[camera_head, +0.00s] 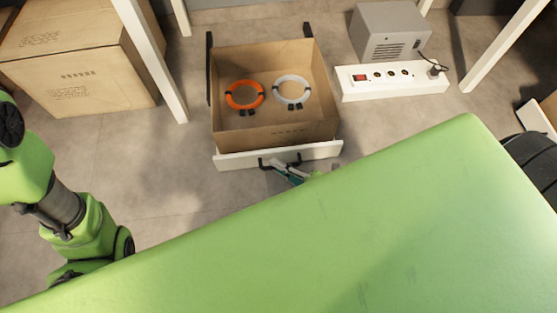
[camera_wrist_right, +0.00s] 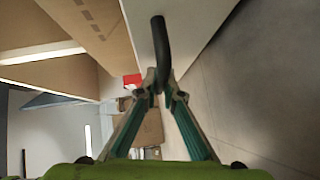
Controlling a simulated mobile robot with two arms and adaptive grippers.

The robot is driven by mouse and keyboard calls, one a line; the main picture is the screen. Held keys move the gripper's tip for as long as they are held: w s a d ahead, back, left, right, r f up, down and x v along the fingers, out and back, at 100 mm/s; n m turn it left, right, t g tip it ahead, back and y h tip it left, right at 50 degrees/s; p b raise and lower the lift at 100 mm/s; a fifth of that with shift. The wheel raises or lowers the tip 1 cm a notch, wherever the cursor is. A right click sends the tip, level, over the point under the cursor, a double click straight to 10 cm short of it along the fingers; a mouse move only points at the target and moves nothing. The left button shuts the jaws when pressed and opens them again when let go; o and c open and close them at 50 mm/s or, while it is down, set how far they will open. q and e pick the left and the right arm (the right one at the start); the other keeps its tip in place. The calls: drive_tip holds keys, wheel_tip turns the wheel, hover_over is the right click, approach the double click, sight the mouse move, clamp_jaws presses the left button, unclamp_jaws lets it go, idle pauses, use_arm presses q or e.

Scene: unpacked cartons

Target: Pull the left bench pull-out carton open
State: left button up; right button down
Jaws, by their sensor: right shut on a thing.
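The pull-out carton (camera_head: 272,130) is a brown cardboard box with a white front board (camera_head: 235,160) and dark rails at its sides. It stands pulled out, its inside showing from above. A black handle (camera_head: 266,164) sits on the front board and also shows in the right wrist view (camera_wrist_right: 159,45). My right gripper (camera_head: 284,168) is at the handle, its fingers (camera_wrist_right: 161,88) shut on it. My green body hides most of the right arm. My left arm shows at the left edge, but its gripper is not in view.
An orange cable ring (camera_head: 233,98) and a white cable ring (camera_head: 279,98) lie inside the carton. A closed carton (camera_head: 95,85) stands at left. A white power strip (camera_head: 355,90) and a grey device (camera_head: 372,40) are at right. White legs (camera_head: 150,60) flank the carton.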

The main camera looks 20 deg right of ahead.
drive_tip(key=c, duration=2.2)
unclamp_jaws()
drive_tip(key=shift+o, duration=0.2)
drive_tip(key=v, duration=1.2)
